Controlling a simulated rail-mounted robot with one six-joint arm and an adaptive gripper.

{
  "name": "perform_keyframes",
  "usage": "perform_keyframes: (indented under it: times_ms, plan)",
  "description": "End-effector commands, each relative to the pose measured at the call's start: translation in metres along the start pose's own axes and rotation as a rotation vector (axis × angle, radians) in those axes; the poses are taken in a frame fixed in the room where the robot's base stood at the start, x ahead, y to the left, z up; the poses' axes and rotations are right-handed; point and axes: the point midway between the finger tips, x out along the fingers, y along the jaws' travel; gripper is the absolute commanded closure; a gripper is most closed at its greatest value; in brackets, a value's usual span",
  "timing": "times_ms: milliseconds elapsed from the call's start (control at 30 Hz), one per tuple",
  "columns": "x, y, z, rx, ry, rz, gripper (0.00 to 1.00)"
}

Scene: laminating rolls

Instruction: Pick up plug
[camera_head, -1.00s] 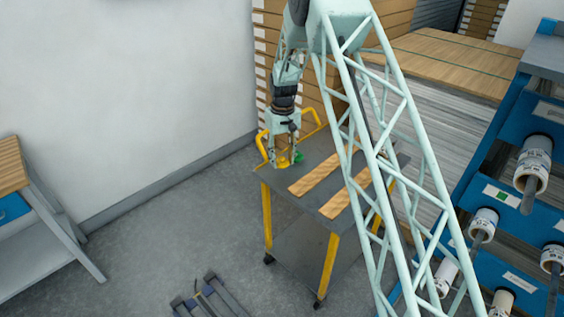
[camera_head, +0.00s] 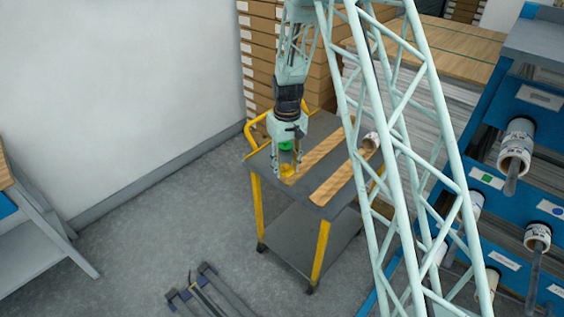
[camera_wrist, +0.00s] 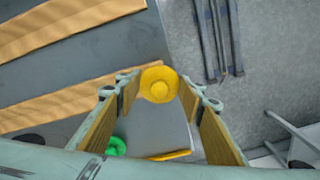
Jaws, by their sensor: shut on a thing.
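A yellow plug (camera_wrist: 159,84), round with a raised middle, sits between the fingertips of my gripper (camera_wrist: 158,92) in the wrist view. My gripper (camera_head: 287,166) is shut on it over the cart's top near its front left edge; the yellow plug (camera_head: 287,171) shows small there. I cannot tell its exact height above the cart. A green plug (camera_head: 286,146) is on the cart top behind my gripper, apart from it.
The grey cart (camera_head: 318,210) has yellow legs and handle. Two wooden strips (camera_head: 340,180) lie on its top, with a white roll (camera_head: 371,140) near their far end. A blue rack (camera_head: 512,205) with rolls stands right.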

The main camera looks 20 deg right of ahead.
Motion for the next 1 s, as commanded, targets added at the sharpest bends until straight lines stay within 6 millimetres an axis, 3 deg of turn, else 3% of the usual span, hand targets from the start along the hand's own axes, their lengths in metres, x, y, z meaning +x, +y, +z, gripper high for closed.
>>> perform_keyframes:
  times_ms: [267, 1000]
  plan:
    - [-0.0016, 0.0001, 0.0136, 0.0, 0.0, 0.0, 0.72]
    - [-0.0026, 0.0, 0.0142, 0.0, 0.0, 0.0, 0.72]
